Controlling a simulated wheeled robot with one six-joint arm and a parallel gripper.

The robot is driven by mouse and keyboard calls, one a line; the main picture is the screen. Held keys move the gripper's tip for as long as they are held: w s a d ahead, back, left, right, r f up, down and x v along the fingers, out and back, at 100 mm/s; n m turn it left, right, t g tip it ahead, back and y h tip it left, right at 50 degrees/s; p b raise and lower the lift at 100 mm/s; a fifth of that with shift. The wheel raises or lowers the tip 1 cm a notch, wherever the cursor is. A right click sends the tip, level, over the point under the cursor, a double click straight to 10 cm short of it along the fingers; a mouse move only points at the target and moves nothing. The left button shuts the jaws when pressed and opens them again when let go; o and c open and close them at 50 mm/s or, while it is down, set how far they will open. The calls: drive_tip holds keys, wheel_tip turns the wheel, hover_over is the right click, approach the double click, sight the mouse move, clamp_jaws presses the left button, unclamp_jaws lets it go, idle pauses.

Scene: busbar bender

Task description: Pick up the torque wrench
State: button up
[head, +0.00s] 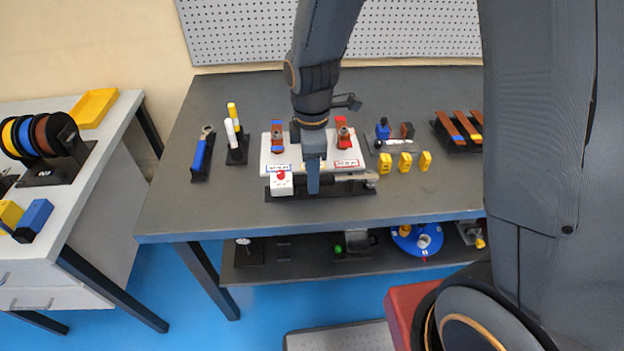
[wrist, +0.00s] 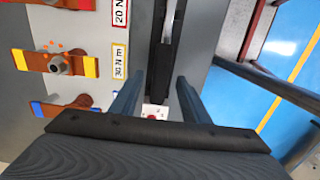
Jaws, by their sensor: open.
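The torque wrench (head: 350,178) appears to be the long grey and black tool lying left to right in front of the white board. In the wrist view its dark length (wrist: 160,62) runs up the middle of the picture. My gripper (head: 313,188) points down over it, and a finger hides part of it in the head view. In the wrist view my gripper (wrist: 160,78) is open, with one finger on each side of the dark tool and nothing clamped. I cannot tell how high the fingertips are above it.
The white board (head: 265,155) carries copper bars and torque labels. A white box with a red button (head: 281,184) stands close left of my gripper. A blue-handled tool (head: 199,155) lies left; yellow blocks (head: 405,161) stand right. The bench's front area (head: 230,215) is clear.

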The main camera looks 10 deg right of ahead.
drive_tip(key=shift+f, duration=1.3)
clamp_jaws()
drive_tip(key=shift+r, duration=0.15)
